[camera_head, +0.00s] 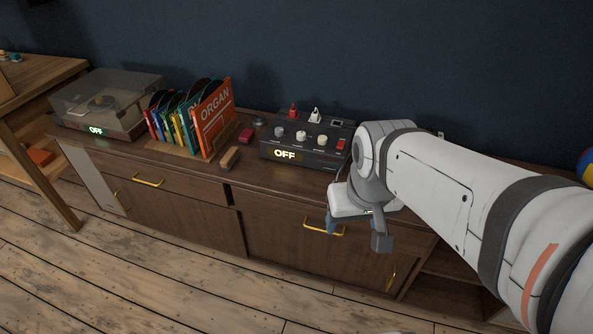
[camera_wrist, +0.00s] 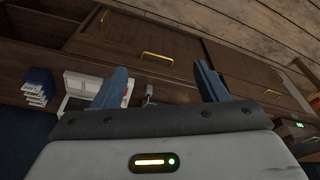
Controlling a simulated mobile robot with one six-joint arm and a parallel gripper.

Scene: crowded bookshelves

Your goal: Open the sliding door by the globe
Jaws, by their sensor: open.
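The long brown cabinet has a right-hand sliding door (camera_head: 325,262) with an upright gold handle (camera_head: 391,277) near its right edge. That handle also shows at the top of the wrist view (camera_wrist: 102,15). My gripper (camera_head: 356,232) is open and empty, above and in front of the cabinet's right drawer, left of and above the door handle. In the wrist view, my gripper's two blue fingers are spread wide (camera_wrist: 160,80), with the drawer handle beyond them. At the right edge, a coloured ball (camera_head: 587,167) is cut off; I cannot tell whether it is the globe.
The drawer handle (camera_head: 323,228) is close to my gripper. A control box reading OFF (camera_head: 305,140), records (camera_head: 190,120) and a turntable (camera_head: 105,100) stand on the cabinet top. Open shelving (camera_head: 445,290) lies right of the door. Stacked books (camera_wrist: 38,88) show in the wrist view.

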